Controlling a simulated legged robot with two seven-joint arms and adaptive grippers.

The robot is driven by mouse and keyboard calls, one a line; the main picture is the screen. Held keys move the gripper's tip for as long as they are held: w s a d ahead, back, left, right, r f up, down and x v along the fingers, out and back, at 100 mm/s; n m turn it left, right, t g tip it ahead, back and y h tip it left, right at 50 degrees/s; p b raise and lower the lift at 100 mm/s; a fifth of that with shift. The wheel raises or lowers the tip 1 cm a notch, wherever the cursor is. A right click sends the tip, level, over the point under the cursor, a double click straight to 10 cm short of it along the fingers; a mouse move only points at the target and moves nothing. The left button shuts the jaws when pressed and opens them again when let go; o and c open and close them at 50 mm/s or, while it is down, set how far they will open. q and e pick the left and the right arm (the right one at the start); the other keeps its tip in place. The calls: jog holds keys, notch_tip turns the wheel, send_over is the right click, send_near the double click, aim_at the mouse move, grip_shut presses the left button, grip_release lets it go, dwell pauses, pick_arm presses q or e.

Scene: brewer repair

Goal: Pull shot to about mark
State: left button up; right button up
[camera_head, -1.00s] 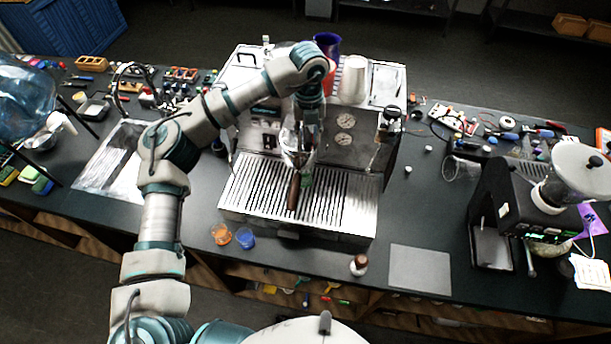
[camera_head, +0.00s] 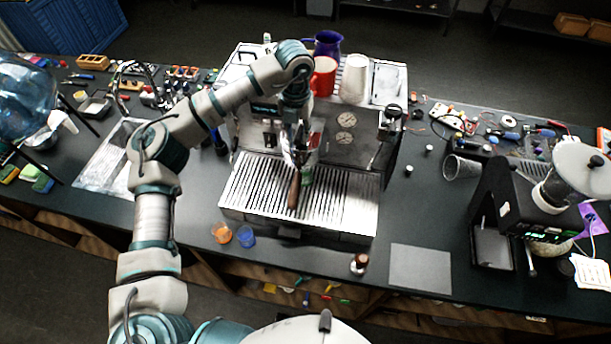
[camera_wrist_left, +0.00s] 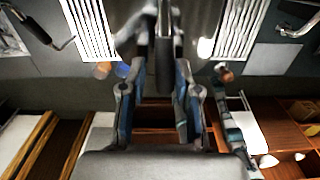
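The espresso machine (camera_head: 340,205) stands mid-counter with its slatted drip tray (camera_head: 255,190) in front. A portafilter with a brown handle (camera_head: 294,192) points toward me over the tray. A small green item (camera_head: 307,174) shows beside the handle, mostly hidden. My left gripper (camera_head: 300,148) is at the machine's front, above the handle. In the left wrist view a dark bar (camera_wrist_left: 163,60) runs between the two fingers of my left gripper (camera_wrist_left: 160,80); I cannot tell whether they touch it. My right gripper is not in view.
A purple pitcher (camera_head: 327,44), a red cup (camera_head: 323,76) and white cups (camera_head: 355,78) stand on the machine. Orange (camera_head: 221,232) and blue (camera_head: 246,236) small cups stand at the front edge. A grinder (camera_head: 515,205) stands right. A grey mat (camera_head: 420,268) lies bare.

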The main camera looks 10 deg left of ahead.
pick_arm(q)
jog(key=shift+w+a+m, duration=0.15)
jog(key=shift+a+m, duration=0.6)
jog(key=shift+m, duration=0.4)
jog(key=shift+w+a+m, duration=0.15)
jog(key=shift+a+m, duration=0.55)
jog(key=shift+m, duration=0.45)
dwell(5.7)
